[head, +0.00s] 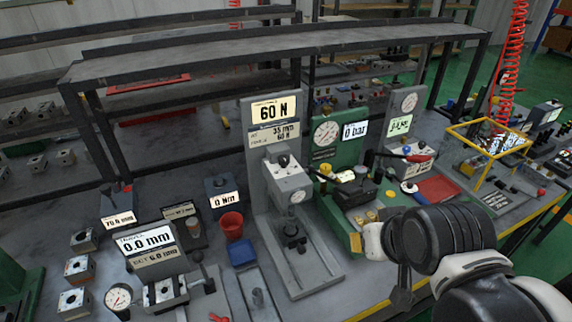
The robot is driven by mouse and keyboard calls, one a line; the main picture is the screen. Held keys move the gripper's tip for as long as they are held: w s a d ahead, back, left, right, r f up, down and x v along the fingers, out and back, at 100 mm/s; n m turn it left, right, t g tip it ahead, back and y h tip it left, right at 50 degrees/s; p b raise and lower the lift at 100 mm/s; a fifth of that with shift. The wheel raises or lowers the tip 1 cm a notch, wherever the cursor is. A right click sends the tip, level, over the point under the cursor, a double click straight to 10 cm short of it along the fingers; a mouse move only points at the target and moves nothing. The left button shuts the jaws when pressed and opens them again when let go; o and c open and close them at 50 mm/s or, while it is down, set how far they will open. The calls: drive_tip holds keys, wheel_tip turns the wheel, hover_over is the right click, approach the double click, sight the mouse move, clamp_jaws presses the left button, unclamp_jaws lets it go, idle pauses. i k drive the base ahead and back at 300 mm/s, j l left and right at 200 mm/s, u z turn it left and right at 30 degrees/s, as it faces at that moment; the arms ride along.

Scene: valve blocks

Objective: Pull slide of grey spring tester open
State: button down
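The grey spring tester (260,170) stands upright on the bench near the middle, with a lit display reading 60 N. A light grey head with a black knob and a small dial sits on its column. Its long low base runs forward toward me, and a dark fixture (293,238) sits on it. I cannot tell for certain which part is the slide. My arm enters from the lower right. My gripper (402,280) appears as dark and pale parts to the right of the tester's base, apart from it in the picture. Its fingertips are not clear, and I see nothing held.
A green test stand (327,150) with a gauge stands just right of the tester. A red cup (231,226) and blue tray (242,253) lie to its left, near a 0.0 mm display (148,240).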

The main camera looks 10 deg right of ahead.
sight(298, 238)
drive_tip(key=k+j+u, duration=0.55)
drive_tip(key=k+j, duration=0.1)
drive_tip(key=k, duration=0.05)
